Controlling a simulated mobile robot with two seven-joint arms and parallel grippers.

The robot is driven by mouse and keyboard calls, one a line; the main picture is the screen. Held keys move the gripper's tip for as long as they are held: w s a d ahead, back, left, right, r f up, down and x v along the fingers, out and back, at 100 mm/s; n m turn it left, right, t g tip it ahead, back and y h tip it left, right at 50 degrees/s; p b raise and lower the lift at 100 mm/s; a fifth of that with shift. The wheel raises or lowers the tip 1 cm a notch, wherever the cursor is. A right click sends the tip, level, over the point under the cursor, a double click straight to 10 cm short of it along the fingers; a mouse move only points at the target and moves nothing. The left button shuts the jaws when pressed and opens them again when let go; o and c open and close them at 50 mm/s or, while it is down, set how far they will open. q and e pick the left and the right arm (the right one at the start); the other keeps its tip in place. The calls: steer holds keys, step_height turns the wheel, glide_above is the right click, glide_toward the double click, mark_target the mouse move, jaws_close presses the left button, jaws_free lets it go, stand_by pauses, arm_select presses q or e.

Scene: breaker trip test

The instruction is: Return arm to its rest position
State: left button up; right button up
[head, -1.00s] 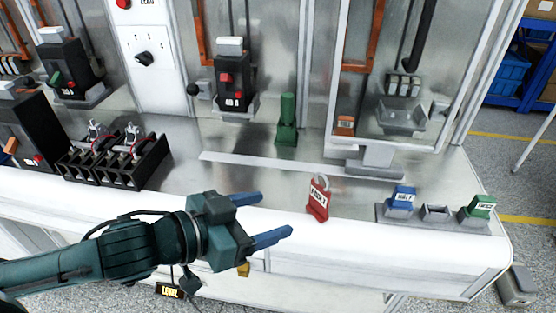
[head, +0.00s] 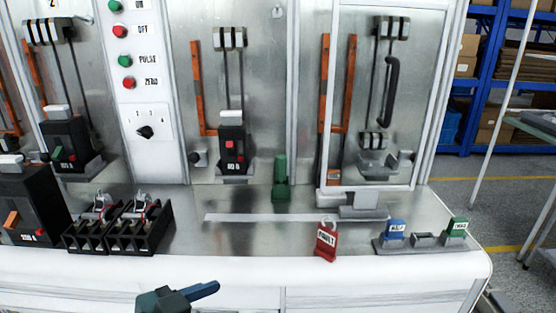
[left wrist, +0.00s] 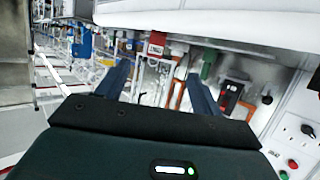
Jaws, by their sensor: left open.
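My left gripper (head: 190,295) is at the bottom edge of the head view, in front of the bench and apart from everything on it. Only part of it shows there. In the left wrist view its two blue fingers (left wrist: 158,82) are spread apart with nothing held between them. A red lockout tag with a light shackle (head: 326,242) stands on the front of the bench (head: 240,238), to the right of and beyond the gripper. My right gripper is in neither view.
A green handle piece (head: 280,178) stands mid-bench. Black fuse-like blocks (head: 140,228) and a large black breaker (head: 30,205) are at the left. A grey holder (head: 422,240) with blue and green pieces is at the right. Breaker (head: 232,145) and switch panels rise behind.

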arm_select(q)
step_height(320, 180, down, 12)
steer(key=a+n+t+y, duration=0.1)
steer(key=n+t+y, duration=0.1)
steer(key=n, duration=0.2)
steer(key=s+a+f+n+y, duration=0.1)
steer(key=s+a+f+y, duration=0.1)
steer(key=f, duration=0.4)
steer(key=s+a+f+n+g+y+p, duration=0.1)
steer(key=s+a+f+y, duration=0.1)
steer(key=s+f, duration=0.3)
steer(key=shift+a+f+y, duration=0.3)
steer(key=shift+a+f, duration=0.3)
steer(key=shift+f, duration=0.3)
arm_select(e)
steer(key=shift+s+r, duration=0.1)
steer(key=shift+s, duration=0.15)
arm_select(q)
steer(key=shift+s, duration=0.1)
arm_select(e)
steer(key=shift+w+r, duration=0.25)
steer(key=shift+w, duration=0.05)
